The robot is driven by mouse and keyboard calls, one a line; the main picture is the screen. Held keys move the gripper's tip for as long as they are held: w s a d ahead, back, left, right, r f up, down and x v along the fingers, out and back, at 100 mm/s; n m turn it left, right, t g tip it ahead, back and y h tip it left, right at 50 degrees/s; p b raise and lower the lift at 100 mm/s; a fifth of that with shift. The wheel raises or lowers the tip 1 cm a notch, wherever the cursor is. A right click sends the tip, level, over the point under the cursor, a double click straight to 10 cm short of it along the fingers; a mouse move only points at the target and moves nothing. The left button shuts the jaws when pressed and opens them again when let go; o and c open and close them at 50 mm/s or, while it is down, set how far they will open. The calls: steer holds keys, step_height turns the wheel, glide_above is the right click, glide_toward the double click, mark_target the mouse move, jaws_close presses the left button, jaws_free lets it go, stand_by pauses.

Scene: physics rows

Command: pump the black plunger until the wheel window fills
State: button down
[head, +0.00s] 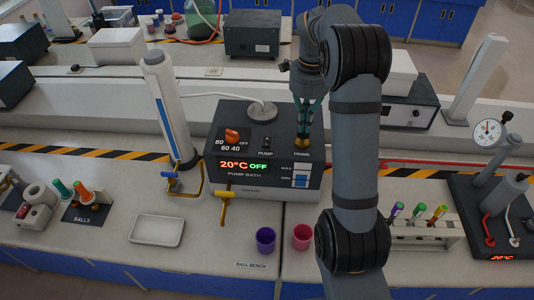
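The pump bath (232,190) is a dark box on the bench with a red "20°C" and green "OFF" display. My gripper (303,134) points down onto the top right of the box, just behind the "PRIME" label. Its fingers are small here, and a yellowish part shows low between them. I cannot tell whether they are closed or touching anything. The black plunger is not clearly visible; the gripper covers the spot behind the label. A small window (300,180) with white and blue areas is on the front right of the box. I cannot make out a wheel in it.
An orange knob (232,135) and a pump switch (266,142) are left of the gripper. A yellow tap (227,205) projects in front. Purple (265,240) and pink (302,237) cups, a white tray (157,230) and a tube rack (420,235) stand nearby.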

steer(key=shift+f+b, duration=0.35)
steer(key=shift+f, duration=0.2)
steer(key=shift+r, duration=0.1)
steer(key=shift+r+p, duration=1.8)
steer(key=shift+r, duration=0.2)
steer(key=shift+f, duration=0.2)
